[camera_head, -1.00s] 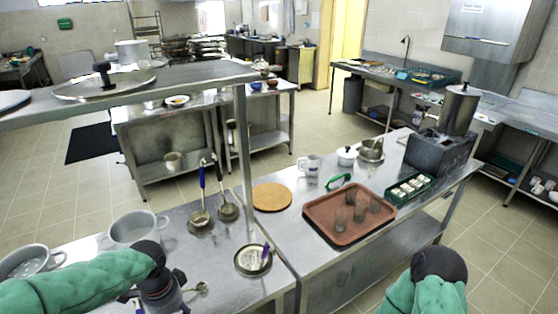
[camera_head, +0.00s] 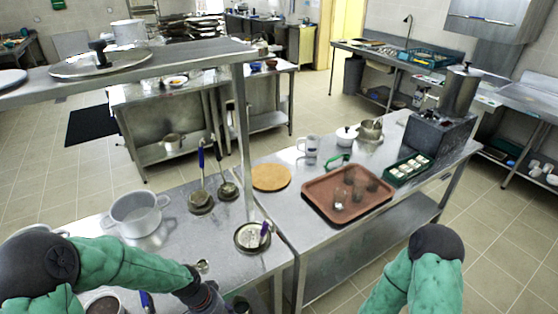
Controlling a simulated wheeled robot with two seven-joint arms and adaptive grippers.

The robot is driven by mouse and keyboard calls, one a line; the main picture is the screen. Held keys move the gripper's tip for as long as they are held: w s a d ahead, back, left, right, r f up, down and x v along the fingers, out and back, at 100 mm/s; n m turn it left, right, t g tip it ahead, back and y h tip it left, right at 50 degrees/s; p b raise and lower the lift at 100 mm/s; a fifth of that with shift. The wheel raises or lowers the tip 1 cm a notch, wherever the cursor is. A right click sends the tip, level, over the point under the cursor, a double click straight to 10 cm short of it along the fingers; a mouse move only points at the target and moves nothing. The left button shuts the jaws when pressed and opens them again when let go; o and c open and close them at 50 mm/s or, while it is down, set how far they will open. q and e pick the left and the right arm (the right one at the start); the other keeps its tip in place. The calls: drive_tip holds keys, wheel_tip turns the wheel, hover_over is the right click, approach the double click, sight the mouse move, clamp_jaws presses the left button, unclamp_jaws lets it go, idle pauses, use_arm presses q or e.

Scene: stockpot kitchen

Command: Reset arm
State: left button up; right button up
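My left arm comes in from the lower left in a green sleeve, low over the near end of the left steel table (camera_head: 180,238). Its dark wrist is at the bottom edge, and the fingertips are cut off or hidden there. My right arm, also green-sleeved with a dark joint, shows at the lower right, in front of the right table (camera_head: 318,232). The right gripper is out of the picture.
A grey pot (camera_head: 138,216), two ladles on stands and a small dish (camera_head: 251,236) stand near my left arm. A brown tray (camera_head: 347,193) with glasses, a round board (camera_head: 270,177) and a green crate (camera_head: 409,168) lie on the right table. A steel shelf (camera_head: 190,57) overhangs the left table.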

use_arm(q)
drive_tip(key=s+d+f+n, duration=0.3)
drive_tip(key=s+f+n, duration=0.1)
drive_tip(key=f, duration=0.3)
drive_tip(key=s+d+f+n+h, duration=0.1)
drive_tip(key=s+d+f+n, duration=0.2)
drive_tip(key=f, duration=0.4)
drive_tip(key=shift+s+d+f+n, duration=0.35)
drive_tip(key=shift+s+n, duration=0.45)
drive_tip(key=shift+s, duration=0.3)
